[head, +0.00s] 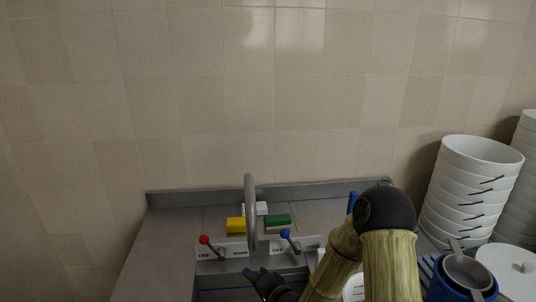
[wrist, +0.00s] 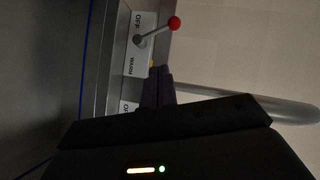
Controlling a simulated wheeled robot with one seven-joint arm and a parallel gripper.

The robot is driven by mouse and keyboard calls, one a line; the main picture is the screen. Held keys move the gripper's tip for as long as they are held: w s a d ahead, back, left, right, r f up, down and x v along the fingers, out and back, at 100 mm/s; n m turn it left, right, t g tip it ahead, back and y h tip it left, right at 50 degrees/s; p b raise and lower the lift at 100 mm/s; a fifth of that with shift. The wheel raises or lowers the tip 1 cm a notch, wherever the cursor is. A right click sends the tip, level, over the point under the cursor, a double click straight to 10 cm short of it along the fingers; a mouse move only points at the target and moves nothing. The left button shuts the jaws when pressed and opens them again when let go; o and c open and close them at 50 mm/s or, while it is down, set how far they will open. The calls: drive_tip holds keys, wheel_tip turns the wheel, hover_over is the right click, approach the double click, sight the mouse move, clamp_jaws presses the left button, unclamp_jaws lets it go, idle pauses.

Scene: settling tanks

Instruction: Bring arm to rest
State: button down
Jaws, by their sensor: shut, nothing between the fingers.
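My gripper (head: 264,281) is at the bottom of the head view, over the front of the sink basin and below the lever panel. In the wrist view its dark fingers (wrist: 158,88) are together with nothing between them. They point toward the lever panel (wrist: 139,50) and its red-knobbed lever (wrist: 174,23). My arm is raised and bent, with its black elbow at the right of the gripper in the head view. The arm hides part of the counter and sink behind it.
A grey tap (head: 250,200) arches over the sink. The red lever (head: 205,240) and blue lever (head: 286,234) flank it. Stacked white bowls (head: 468,190) and a blue container (head: 438,286) crowd the right.

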drive_tip(key=s+d+n+g+h, duration=0.45)
drive_tip(key=d+h, duration=0.25)
drive_tip(key=d, duration=0.6)
drive_tip(key=s+d+r+n+g+h, duration=0.1)
drive_tip(key=s+d+r+g, duration=0.1)
drive_tip(key=s+d, duration=0.2)
drive_tip(key=s+d+r+n+g+h, duration=0.1)
drive_tip(key=s+d+r+g+h, duration=0.1)
drive_tip(key=s, duration=0.8)
drive_tip(key=shift+d+r, duration=0.75)
drive_tip(key=shift+d, duration=0.1)
drive_tip(key=shift+g, duration=0.25)
